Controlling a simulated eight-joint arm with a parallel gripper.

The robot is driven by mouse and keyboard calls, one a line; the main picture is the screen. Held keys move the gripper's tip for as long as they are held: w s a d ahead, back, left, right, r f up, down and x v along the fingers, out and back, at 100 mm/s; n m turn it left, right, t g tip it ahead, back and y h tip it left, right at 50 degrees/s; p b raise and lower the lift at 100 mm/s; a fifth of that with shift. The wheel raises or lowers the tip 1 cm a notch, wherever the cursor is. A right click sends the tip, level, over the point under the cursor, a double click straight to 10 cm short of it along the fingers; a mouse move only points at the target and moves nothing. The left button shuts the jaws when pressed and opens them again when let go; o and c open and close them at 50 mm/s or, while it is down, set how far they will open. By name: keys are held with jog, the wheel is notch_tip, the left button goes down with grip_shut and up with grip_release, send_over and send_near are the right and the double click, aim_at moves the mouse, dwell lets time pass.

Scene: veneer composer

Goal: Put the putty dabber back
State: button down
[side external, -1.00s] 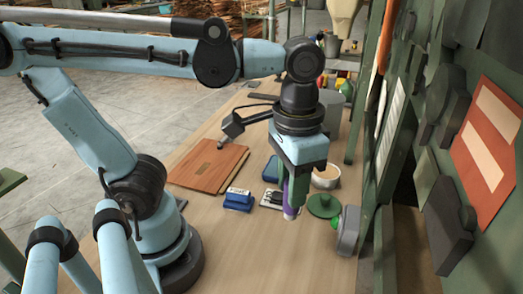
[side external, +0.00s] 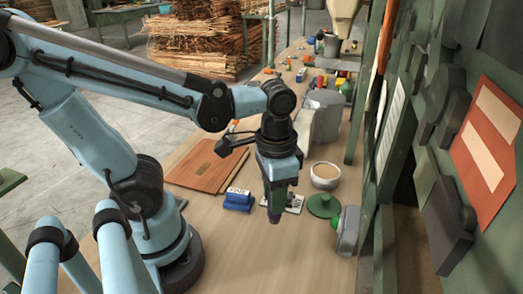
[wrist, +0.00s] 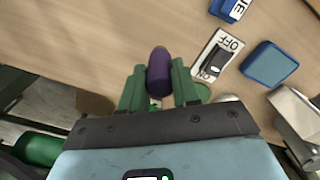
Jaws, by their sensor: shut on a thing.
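My gripper (side external: 274,212) points down, low over the wooden bench, and its tips lie in front of a white plate. In the wrist view its green fingers (wrist: 158,84) are shut on a rounded purple piece (wrist: 159,66), which looks like the putty dabber. The purple end sticks out past the fingertips. In the side view the dabber cannot be made out against the dark fingers. A pale bowl with beige filling (side external: 325,176) stands behind and to the right of my gripper. A green round lid-like disc with a knob (side external: 323,206) lies to its right.
The white plate with a black switch marked OFF (wrist: 214,58) lies beside a blue pad (wrist: 270,66). A blue-and-white block (side external: 238,199) and a reddish-brown board (side external: 208,165) are at left. A grey device (side external: 348,230) stands at the right edge. The front bench is clear.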

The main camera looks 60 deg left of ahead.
jog(key=shift+w+a+f, duration=0.2)
jog(key=shift+a+f, duration=0.1)
jog(key=shift+f, duration=0.6)
jog(key=shift+w+a+f, duration=0.2)
jog(key=shift+a+f, duration=0.05)
jog(key=shift+f, duration=0.6)
jog(key=shift+w+a+f, duration=0.2)
jog(key=shift+a+f, duration=0.1)
jog(key=shift+f, duration=0.6)
jog(key=c, duration=0.8)
grip_release()
jog(key=shift+f, duration=0.15)
notch_tip(320, 180, up, 12)
jog(key=shift+w+a+f+n+t, duration=0.4)
jog(key=shift+w+t, duration=0.45)
jog(key=shift+t, duration=0.35)
jog(key=shift+w+a+f+n+t, duration=0.25)
jog(key=shift+w+f+t, duration=0.2)
jog(key=shift+w+t, duration=0.6)
jog(key=shift+w+a+f+n+t, duration=0.4)
jog(key=shift+w+t, duration=0.3)
jog(key=shift+t, duration=0.65)
